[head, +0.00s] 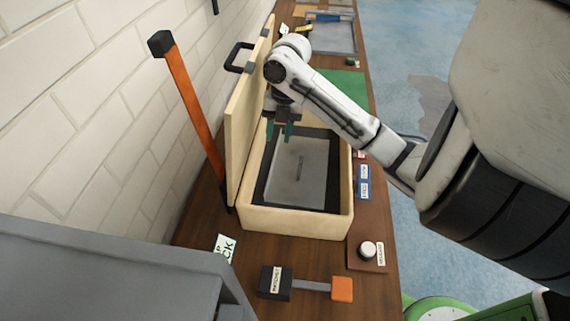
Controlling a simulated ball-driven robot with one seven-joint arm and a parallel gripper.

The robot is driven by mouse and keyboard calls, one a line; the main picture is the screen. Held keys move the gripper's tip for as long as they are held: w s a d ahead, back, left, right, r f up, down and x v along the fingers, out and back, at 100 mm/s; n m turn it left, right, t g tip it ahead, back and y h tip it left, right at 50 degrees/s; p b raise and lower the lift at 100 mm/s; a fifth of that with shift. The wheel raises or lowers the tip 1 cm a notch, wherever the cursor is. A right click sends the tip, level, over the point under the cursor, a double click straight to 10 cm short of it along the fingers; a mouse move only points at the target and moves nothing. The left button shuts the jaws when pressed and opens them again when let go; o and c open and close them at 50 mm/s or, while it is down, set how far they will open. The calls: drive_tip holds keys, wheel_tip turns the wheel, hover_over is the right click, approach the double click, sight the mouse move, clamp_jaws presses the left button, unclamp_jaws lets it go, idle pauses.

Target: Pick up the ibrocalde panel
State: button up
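A flat grey panel (302,168) with a small dark label lies inside an open wooden box (295,222), within a dark lining or frame. I take it to be the ibrocalde panel, but the label is too small to read. My gripper (279,135) points down over the box's back left part, near the raised lid.
The box's lid (246,115) stands upright at the left, by an orange bar (193,110) and the brick wall. In front are a black block with an orange-ended lever (312,286) and a white knob (368,249). A green mat (345,88) lies behind.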

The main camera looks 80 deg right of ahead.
sight(273, 161)
drive_tip(key=f, duration=0.3)
drive_tip(key=w+a+f+p, duration=0.1)
drive_tip(key=f, duration=0.5)
drive_tip(key=shift+w+a+f+p, duration=0.2)
drive_tip(key=shift+a+p, duration=0.05)
drive_tip(key=shift+p, duration=0.1)
clamp_jaws()
